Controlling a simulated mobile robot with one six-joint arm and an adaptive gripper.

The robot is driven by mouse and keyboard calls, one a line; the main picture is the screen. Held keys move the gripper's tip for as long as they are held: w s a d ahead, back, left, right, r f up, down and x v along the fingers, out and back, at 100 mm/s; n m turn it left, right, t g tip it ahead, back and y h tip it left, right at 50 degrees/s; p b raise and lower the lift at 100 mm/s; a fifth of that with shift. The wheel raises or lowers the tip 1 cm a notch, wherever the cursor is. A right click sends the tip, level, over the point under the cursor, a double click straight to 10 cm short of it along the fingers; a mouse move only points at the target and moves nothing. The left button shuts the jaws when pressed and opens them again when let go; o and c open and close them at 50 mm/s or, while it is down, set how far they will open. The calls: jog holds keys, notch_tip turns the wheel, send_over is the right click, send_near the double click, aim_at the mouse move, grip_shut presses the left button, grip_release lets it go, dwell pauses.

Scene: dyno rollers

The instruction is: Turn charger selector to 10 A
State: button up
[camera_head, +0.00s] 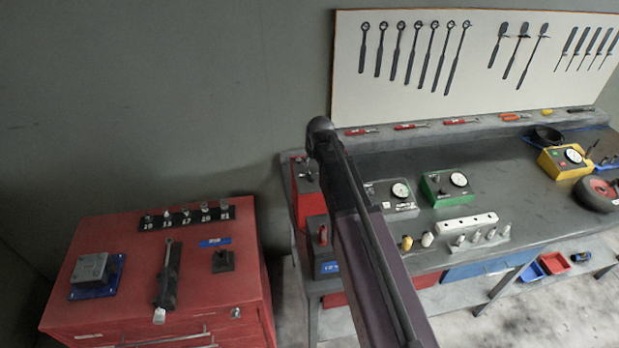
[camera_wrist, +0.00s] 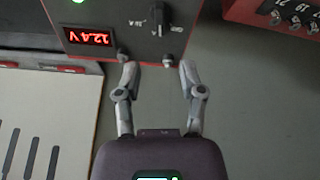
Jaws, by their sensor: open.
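The charger (camera_wrist: 115,15) is a dark-faced box with red edges at the top of the wrist view. Its red display (camera_wrist: 88,36) reads 12.4 V, and a green light glows near the top edge. The selector (camera_wrist: 158,18) is a black knob right of the display; the small marks around it are too blurred to read. My gripper (camera_wrist: 158,66) is open and empty, its fingertips just below the knob in the picture and apart from it. In the head view the charger (camera_head: 304,176) is the red box left of my arm; my gripper is not clearly visible there.
A red cabinet (camera_head: 225,285) stands left, with a socket rack (camera_head: 187,217) and a torque wrench (camera_head: 168,275) on top. The workbench (camera_head: 480,160) right of my arm carries gauge boxes, including a green one (camera_head: 447,188). A pegboard (camera_head: 480,60) of tools stands behind.

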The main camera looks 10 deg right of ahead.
aim_at(310, 173)
jog(key=shift+b+x, duration=4.25)
jog(key=shift+x, duration=0.75)
jog(key=shift+s+r, duration=0.1)
jog(key=shift+s, duration=0.05)
grip_shut()
